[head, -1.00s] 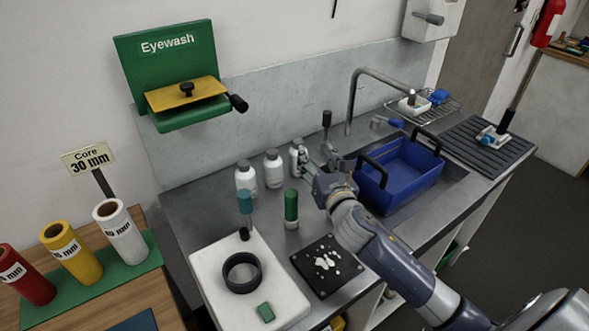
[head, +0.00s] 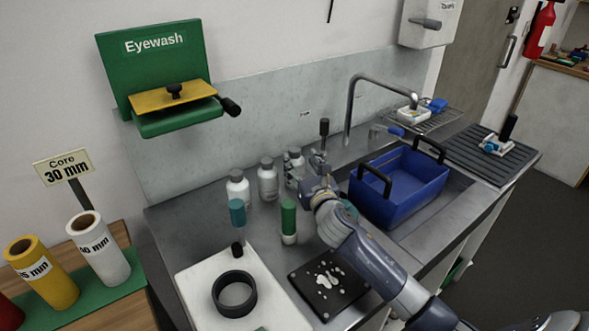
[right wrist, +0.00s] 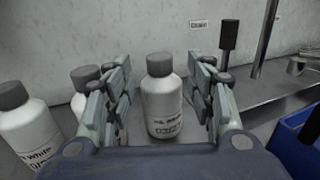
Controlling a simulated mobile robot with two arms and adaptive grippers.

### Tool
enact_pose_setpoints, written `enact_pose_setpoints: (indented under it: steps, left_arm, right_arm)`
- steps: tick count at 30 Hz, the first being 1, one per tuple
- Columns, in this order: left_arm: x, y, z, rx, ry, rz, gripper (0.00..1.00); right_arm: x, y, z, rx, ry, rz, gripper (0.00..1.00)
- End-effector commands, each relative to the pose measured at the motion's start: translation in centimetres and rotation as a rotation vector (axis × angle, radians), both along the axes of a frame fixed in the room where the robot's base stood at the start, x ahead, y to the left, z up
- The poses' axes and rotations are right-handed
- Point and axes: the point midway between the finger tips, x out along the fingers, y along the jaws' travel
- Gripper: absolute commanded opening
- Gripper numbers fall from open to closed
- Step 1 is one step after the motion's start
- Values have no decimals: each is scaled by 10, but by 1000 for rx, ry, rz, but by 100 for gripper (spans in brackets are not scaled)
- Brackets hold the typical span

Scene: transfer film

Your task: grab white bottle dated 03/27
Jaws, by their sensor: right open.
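Three white bottles with grey caps stand in a row at the back of the steel counter: a left one (head: 238,188), a middle one (head: 268,178) and a right one (head: 293,168). My right gripper (head: 305,178) is at the right bottle and partly hides it in the head view. In the right wrist view, that bottle (right wrist: 161,100) stands upright between the open fingers of my gripper (right wrist: 160,105), with gaps on both sides. Its label is too small to read surely. The middle bottle (right wrist: 84,78) is partly behind the left finger. My left gripper is not seen.
A blue basket (head: 400,190) with black handles sits right of my arm. A green-capped tube (head: 289,222), a white board (head: 205,275) with a black ring (head: 234,293), and a black plate (head: 328,285) lie in front. A dark-handled tool (right wrist: 229,38) stands close behind the right finger.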

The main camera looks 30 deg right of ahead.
Motion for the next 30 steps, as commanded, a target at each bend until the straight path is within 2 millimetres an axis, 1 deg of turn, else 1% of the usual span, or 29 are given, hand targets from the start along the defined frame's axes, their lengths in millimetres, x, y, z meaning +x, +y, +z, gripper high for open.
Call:
enact_pose_setpoints:
  steps: [1,8,15,19,24,30]
  left_arm:
    - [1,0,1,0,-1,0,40]
    - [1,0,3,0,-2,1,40]
    - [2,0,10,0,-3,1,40]
    - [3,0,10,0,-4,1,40]
    - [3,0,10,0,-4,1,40]
    - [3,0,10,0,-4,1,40]
  right_arm:
    - [4,0,1,2,0,0,50]
    - [14,-2,1,2,0,-1,50]
    - [42,-6,2,4,-1,-1,50]
    - [54,-9,1,3,-1,-1,50]
    - [60,-10,1,1,0,1,50]
    - [59,-10,1,1,0,1,50]
